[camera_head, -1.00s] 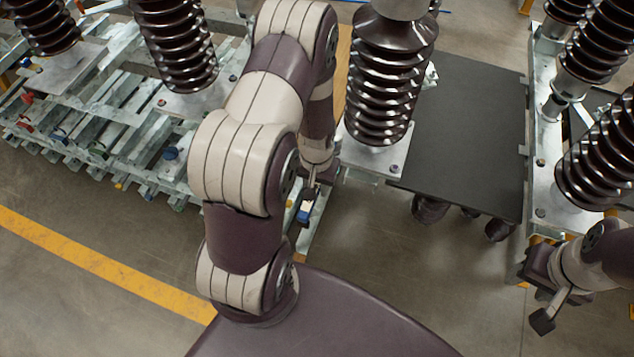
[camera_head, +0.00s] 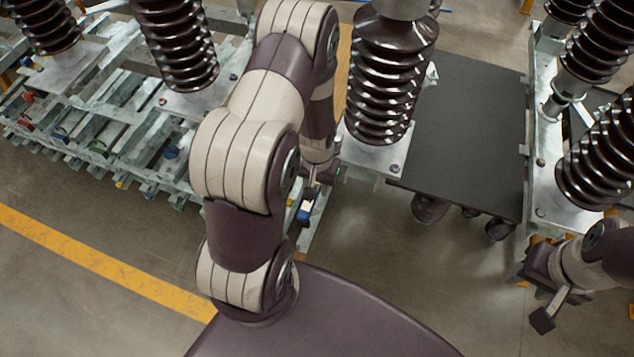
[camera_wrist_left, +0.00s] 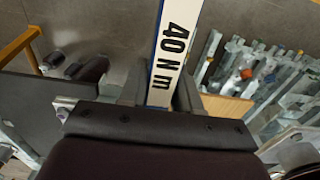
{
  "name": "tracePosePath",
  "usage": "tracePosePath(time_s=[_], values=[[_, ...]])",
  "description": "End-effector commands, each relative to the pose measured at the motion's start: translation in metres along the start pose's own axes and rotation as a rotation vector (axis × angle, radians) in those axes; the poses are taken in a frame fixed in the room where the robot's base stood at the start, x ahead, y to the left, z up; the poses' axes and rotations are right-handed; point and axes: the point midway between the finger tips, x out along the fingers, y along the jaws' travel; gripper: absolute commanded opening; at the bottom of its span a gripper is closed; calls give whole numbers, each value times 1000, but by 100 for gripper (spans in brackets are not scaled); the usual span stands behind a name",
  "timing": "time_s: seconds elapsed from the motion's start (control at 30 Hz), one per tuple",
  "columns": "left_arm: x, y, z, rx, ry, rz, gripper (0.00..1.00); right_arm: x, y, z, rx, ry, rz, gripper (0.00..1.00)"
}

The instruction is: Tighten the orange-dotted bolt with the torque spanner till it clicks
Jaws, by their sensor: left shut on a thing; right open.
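The torque spanner (camera_wrist_left: 173,50) has a white face marked "40 N m" and blue edging in the left wrist view. My left gripper (camera_wrist_left: 160,93) is shut on it, with a dark finger on each side. In the head view a small blue and white part of the spanner (camera_head: 304,212) shows below my left gripper (camera_head: 312,187), which is partly covered by my arm. The spanner's working end is out of view. I cannot make out the orange-dotted bolt for certain. My right gripper (camera_head: 541,292) is open and empty at the lower right.
Brown ribbed insulators (camera_head: 385,75) stand on metal bases close to my left arm. A dark panel (camera_head: 465,130) lies right of them. Galvanised frames (camera_head: 110,120) with coloured parts fill the left; an orange-red spot (camera_wrist_left: 246,74) shows in the wrist view. The floor (camera_head: 400,245) in front is clear.

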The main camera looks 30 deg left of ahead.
Motion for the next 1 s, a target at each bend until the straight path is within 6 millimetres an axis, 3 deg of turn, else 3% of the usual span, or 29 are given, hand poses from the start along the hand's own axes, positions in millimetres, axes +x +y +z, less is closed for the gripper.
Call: tracePosePath(time_s=[1.0], values=[[21,0,0,0,2,0,0,15,0,2,0,0,0,48]])
